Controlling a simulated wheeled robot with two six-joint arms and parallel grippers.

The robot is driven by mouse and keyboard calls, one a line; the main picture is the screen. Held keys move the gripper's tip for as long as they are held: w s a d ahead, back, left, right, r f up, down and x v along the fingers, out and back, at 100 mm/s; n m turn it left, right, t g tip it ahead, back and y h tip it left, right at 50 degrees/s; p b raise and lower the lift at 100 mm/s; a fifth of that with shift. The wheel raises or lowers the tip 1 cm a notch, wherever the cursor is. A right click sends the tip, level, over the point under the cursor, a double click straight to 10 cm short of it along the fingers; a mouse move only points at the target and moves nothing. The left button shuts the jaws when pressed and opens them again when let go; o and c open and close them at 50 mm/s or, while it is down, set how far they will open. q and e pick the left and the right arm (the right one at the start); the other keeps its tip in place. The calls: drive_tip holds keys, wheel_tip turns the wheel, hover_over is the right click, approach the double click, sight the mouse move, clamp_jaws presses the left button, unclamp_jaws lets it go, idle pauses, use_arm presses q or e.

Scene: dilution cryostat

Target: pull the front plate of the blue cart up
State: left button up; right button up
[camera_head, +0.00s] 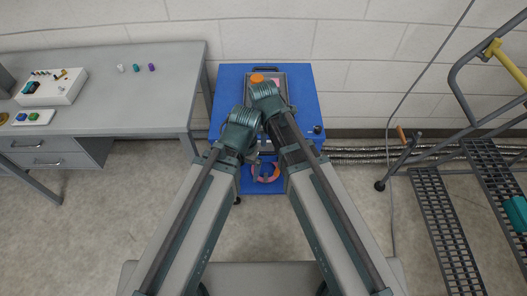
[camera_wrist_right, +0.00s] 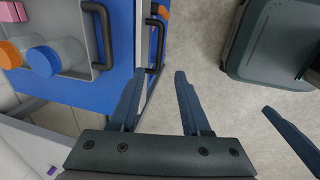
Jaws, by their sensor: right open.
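The blue cart (camera_head: 302,90) stands against the wall in the head view, mostly behind my arms. In the right wrist view its blue top (camera_wrist_right: 95,90) fills the left side. A pale edge (camera_wrist_right: 141,40) runs along the cart's front, with a black handle (camera_wrist_right: 157,45) beside it. My right gripper (camera_wrist_right: 159,72) is open and empty, its fingertips close to that handle, one on either side in the picture. My left gripper's body (camera_wrist_right: 275,45) and one finger (camera_wrist_right: 290,130) show at the right. The left jaw opening is hidden in both views.
A grey tray (camera_wrist_right: 75,65) on the cart holds an orange-capped jar (camera_wrist_right: 12,54), a blue-capped jar (camera_wrist_right: 45,60) and a pink item. A grey bench (camera_head: 120,100) stands left. A stair frame (camera_head: 440,220) with a yellow part stands right.

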drive_tip(key=b, duration=1.3)
approach(261, 150)
drive_tip(key=f, duration=0.1)
drive_tip(key=s+f, duration=0.1)
drive_tip(key=f, duration=0.1)
drive_tip(key=s+d+f, duration=0.1)
drive_tip(key=f, duration=0.1)
drive_tip(key=shift+c, duration=0.2)
clamp_jaws()
